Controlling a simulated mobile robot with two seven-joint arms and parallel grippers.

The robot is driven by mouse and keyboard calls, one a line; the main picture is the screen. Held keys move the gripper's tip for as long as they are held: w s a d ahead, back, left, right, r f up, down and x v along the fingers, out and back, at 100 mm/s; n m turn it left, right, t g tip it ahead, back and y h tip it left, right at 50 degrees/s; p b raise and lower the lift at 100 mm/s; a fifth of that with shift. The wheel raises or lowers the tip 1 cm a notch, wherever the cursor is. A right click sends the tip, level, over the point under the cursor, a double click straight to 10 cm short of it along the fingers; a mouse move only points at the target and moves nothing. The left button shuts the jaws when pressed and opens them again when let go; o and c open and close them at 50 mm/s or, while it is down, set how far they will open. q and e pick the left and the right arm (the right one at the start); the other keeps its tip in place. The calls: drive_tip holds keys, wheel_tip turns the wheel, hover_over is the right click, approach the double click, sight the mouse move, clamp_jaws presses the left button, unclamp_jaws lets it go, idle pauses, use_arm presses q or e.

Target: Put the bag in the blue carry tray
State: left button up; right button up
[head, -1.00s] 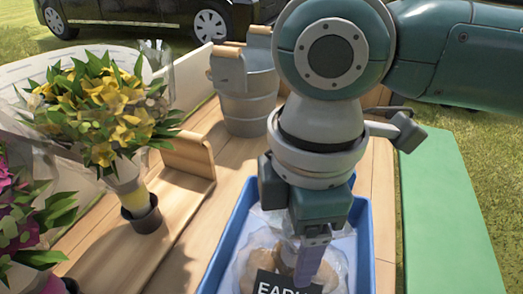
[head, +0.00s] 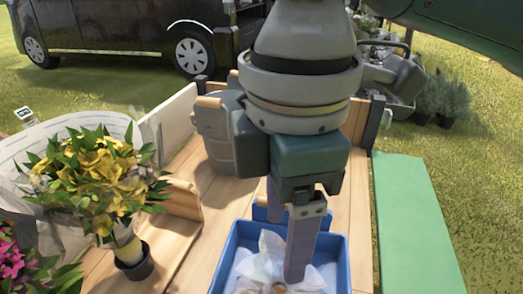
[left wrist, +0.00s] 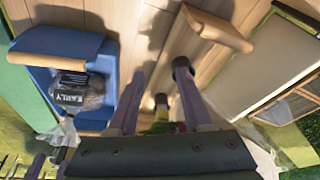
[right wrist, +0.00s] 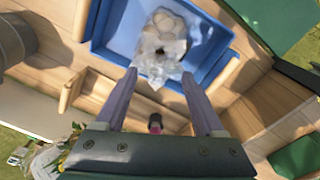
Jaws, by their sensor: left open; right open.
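The blue carry tray (head: 338,252) stands on the wooden bench in the head view. It also shows in the right wrist view (right wrist: 113,32) and in the left wrist view (left wrist: 112,62). The clear bag (head: 272,250) of round brown items lies inside the tray; it also shows in the right wrist view (right wrist: 163,45). In the left wrist view its dark label (left wrist: 70,92) reads EARLY. My right gripper (head: 285,245) is open above the tray, its fingers apart from the bag in the right wrist view. My left gripper (left wrist: 158,85) is open and empty, beside the tray.
A yellow bouquet (head: 95,185) stands in a dark holder at the left, with pink flowers (head: 25,262) in front. A grey bucket (head: 222,150) is partly hidden behind my right arm. A green panel (head: 415,215) runs along the right. Bare planks (head: 185,245) lie left of the tray.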

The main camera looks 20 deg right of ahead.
drive_tip(key=s+a+f+m+t+y, duration=0.2)
drive_tip(key=s+a+f+m+y, duration=0.15)
drive_tip(key=s+a+m, duration=0.2)
drive_tip(key=s+d+f+m+h, duration=0.1)
drive_tip(key=s+d+m, duration=0.2)
drive_tip(key=d, duration=0.4)
drive_tip(key=s+d+f+m+t+h, duration=0.1)
drive_tip(key=s+d+m+h, duration=0.1)
drive_tip(key=d+m, duration=0.4)
drive_tip(key=shift+s+d+f+t, duration=0.25)
drive_tip(key=shift+s+d+t, duration=0.05)
drive_tip(key=shift+s+d, duration=0.65)
